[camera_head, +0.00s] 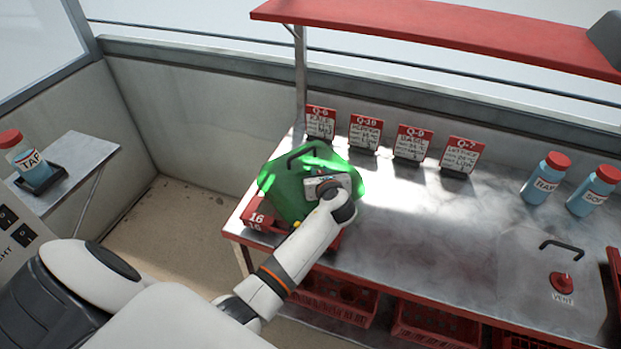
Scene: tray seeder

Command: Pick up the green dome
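The green dome (283,189) is translucent, with a dark handle (301,154) on top. It is at the left end of the grey workbench, over a red tray (262,222) marked 16. My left arm reaches up from the lower left. My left gripper (322,182) overlaps the dome's right side, below and to the right of the handle. Its fingertips are hard to make out, so I cannot tell whether it is open or touches the dome. Whether the dome rests on the tray or is raised is also unclear. My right gripper is out of view.
Several red and white cards (365,132) stand along the bench's back. Two blue bottles with red caps (546,178) stand at right, near a lidded panel with a black handle (561,247). Red crates (437,324) sit below. A red shelf (440,25) overhangs. The bench middle (430,225) is clear.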

